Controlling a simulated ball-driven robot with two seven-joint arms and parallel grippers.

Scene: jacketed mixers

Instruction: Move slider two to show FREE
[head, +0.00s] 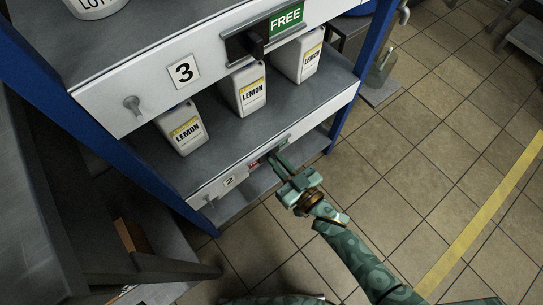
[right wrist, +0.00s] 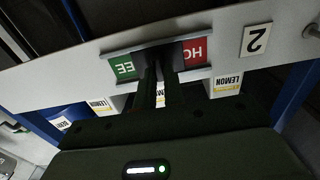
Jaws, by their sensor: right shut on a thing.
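Slider two (head: 256,162) is on the front rail of the lower shelf, right of the number 2 plate (head: 229,181). In the right wrist view, upside down, its dark knob block (right wrist: 153,56) stands mid-window. A red part (right wrist: 194,52) reading "HO" shows on one side, and a green part (right wrist: 125,68) reading "EE" on the other. My right gripper (head: 277,160) is shut on the knob; its two fingers (right wrist: 158,80) hide part of it. My left gripper is not in view.
Slider three's dark knob (head: 243,44) is on the rail above, with green FREE (head: 287,19) showing. Several white LEMON jugs (head: 249,90) stand on the shelf under that rail. A blue post (head: 360,70) rises at the rack's right end. Tiled floor (head: 430,130) to the right is open.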

